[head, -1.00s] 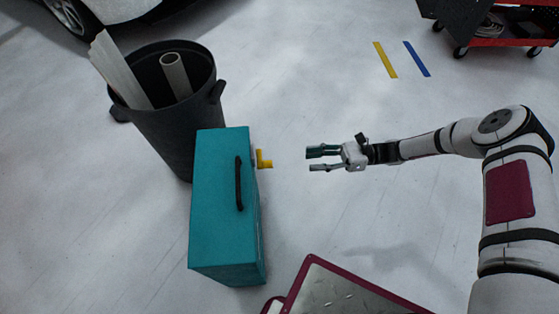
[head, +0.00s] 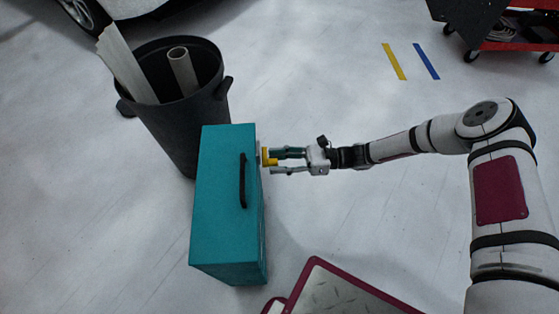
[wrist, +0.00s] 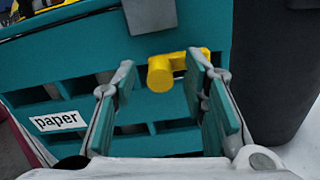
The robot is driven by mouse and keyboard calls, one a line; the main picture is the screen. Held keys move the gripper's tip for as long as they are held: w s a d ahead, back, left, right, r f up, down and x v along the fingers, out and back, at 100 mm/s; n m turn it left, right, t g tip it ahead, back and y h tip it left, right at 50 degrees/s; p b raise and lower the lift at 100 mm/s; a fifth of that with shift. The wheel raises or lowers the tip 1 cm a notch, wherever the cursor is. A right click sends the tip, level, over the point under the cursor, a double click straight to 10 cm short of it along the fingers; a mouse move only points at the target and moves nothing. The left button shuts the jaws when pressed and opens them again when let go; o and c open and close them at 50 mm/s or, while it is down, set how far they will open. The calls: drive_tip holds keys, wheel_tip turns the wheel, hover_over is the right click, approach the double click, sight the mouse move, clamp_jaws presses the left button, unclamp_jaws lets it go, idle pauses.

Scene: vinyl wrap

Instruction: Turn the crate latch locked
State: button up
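The teal crate (head: 222,205) stands upright on the floor with a black handle (head: 242,181) on top. Its yellow latch (head: 267,157) sticks out from the right side. In the wrist view the latch (wrist: 172,68) shows as a thick yellow knob with a short arm pointing right, and a "paper" label (wrist: 57,121) is on the crate face. My gripper (head: 275,161) is at the latch. In the wrist view its two fingers (wrist: 163,98) are spread wide on either side of the knob, with gaps visible.
A dark bin (head: 178,126) with rolls and boards in it stands behind the crate. A maroon-edged plate (head: 340,290) lies at the bottom. A red cart (head: 500,46) is at the upper right.

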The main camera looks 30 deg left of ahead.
clamp_jaws()
drive_tip(key=n+b, duration=0.1)
drive_tip(key=n, duration=0.3)
drive_tip(key=shift+n, duration=0.3)
drive_tip(key=n+b, duration=0.1)
drive_tip(key=n, duration=0.3)
drive_tip(key=shift+d, duration=0.1)
drive_tip(key=n+b, duration=0.1)
drive_tip(key=n, duration=0.4)
drive_tip(key=shift+n+b, duration=0.65)
drive_tip(key=shift+n, duration=1.55)
